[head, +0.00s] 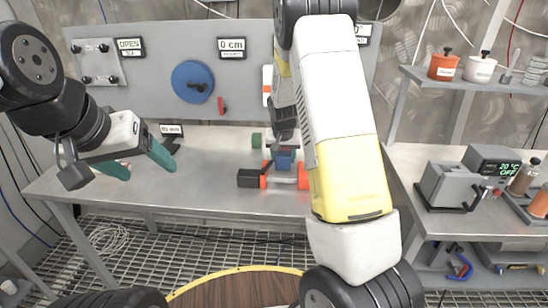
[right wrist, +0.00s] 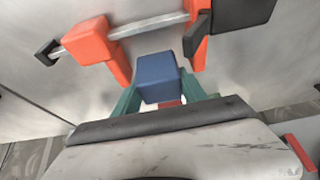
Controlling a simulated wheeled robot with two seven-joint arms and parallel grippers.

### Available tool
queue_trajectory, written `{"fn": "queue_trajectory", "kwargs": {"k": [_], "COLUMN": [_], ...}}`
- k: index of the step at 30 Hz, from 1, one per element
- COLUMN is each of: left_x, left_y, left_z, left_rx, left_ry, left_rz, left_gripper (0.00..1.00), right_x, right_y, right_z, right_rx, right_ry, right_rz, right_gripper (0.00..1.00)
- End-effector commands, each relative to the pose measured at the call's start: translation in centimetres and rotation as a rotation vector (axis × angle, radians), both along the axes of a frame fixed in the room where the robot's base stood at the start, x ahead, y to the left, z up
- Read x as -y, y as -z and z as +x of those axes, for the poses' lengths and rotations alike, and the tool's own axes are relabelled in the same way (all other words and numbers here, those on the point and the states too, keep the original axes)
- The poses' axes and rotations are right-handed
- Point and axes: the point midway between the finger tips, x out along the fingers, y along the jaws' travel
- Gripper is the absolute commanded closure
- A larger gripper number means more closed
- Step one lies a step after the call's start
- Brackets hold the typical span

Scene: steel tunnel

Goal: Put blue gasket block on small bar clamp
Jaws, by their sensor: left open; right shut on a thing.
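The blue gasket block (head: 284,163) is held between the green fingers of my right gripper (head: 283,154), near the small bar clamp (head: 283,181) on the steel table. In the right wrist view, the blue block (right wrist: 157,77) sits between both fingers (right wrist: 160,92). The clamp's metal bar (right wrist: 150,25), orange jaws and black handle show just beyond the block. I cannot tell whether block and clamp touch. My left gripper (head: 146,166) is open and empty over the table's left part, away from the clamp.
A small green block (head: 256,140) stands behind the clamp. A grey panel (head: 140,75) with a blue dial (head: 192,82) rises at the table's back. My right arm hides the table's right part. A side bench (head: 420,165) holds a grey heater device (head: 450,185).

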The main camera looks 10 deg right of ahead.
Motion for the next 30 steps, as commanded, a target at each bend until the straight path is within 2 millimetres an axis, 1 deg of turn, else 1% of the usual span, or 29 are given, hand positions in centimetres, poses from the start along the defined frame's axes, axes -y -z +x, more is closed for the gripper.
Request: {"fn": "queue_trajectory", "kwargs": {"k": [6,8,18,19,21,22,30], "left_x": [0.0,0.0,0.0,0.0,0.0,0.0,0.0], "left_y": [0.0,0.0,0.0,0.0,0.0,0.0,0.0], "left_z": [0.0,0.0,0.0,0.0,0.0,0.0,0.0], "left_rx": [0.000,0.000,0.000,0.000,0.000,0.000,0.000], "left_ry": [0.000,0.000,0.000,0.000,0.000,0.000,0.000], "left_rz": [0.000,0.000,0.000,0.000,0.000,0.000,0.000], "left_gripper": [0.27,0.27,0.27,0.27,0.27,0.27,0.27], "right_x": [0.0,0.0,0.0,0.0,0.0,0.0,0.0], "right_y": [2.8,3.5,3.8,3.9,3.8,3.8,3.7], "right_z": [-0.1,-0.1,0.0,0.0,0.0,0.0,0.0], "right_rx": [-0.003,-0.003,0.000,0.000,0.000,0.000,0.000], "right_ry": [0.000,0.001,0.000,0.000,0.000,0.000,0.000], "right_rz": [0.000,0.000,0.000,0.000,0.000,0.000,0.000], "right_gripper": [1.00,1.00,1.00,0.48,0.35,0.29,0.29]}}
